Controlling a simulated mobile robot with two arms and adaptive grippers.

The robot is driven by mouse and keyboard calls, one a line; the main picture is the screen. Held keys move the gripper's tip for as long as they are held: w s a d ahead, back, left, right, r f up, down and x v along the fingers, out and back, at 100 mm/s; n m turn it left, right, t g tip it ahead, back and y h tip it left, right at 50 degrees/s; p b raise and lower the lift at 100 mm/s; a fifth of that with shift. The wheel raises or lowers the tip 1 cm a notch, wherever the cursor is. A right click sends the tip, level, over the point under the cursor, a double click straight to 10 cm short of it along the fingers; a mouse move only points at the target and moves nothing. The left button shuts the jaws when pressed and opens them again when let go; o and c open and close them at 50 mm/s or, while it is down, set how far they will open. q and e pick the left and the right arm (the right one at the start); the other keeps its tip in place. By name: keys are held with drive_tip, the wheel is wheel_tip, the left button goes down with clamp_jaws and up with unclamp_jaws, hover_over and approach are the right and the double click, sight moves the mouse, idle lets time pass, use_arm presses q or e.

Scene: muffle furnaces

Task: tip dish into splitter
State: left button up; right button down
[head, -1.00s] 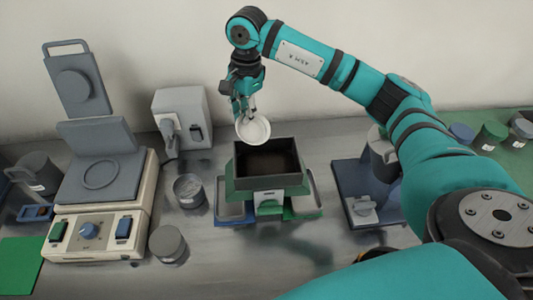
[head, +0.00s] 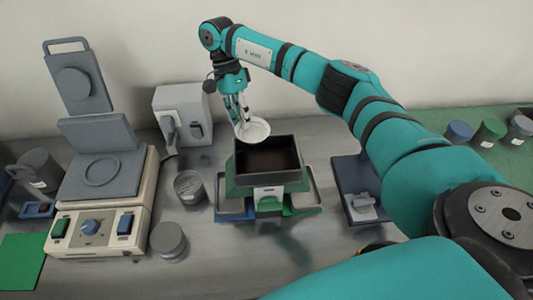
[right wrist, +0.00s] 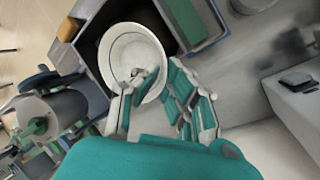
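The white round dish (head: 254,131) hangs at the back edge of the splitter, partly over its opening. My right gripper (head: 241,118) points down and is shut on the dish's rim. In the right wrist view the dish (right wrist: 120,50) shows a pale inside with no clear contents, and its rim lies at the fingertips (right wrist: 163,78). The splitter (head: 240,183) is a dark grey-green box with a wide open top and a dark inside. Pans stand at its left and right sides. My left gripper is out of view.
A balance-like press (head: 100,210) and a grey beaker (head: 189,187) stand left of the splitter. A lidded tin (head: 168,240) is in front of them. A grey-white device (head: 183,112) is behind. A blue-based stand (head: 358,190) is at the right. Bare metal table lies in front.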

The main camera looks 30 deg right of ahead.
drive_tip(key=shift+w+a+f, duration=0.1)
drive_tip(key=shift+w, duration=0.05)
drive_tip(key=shift+r+p, duration=2.05)
drive_tip(key=shift+r, duration=0.5)
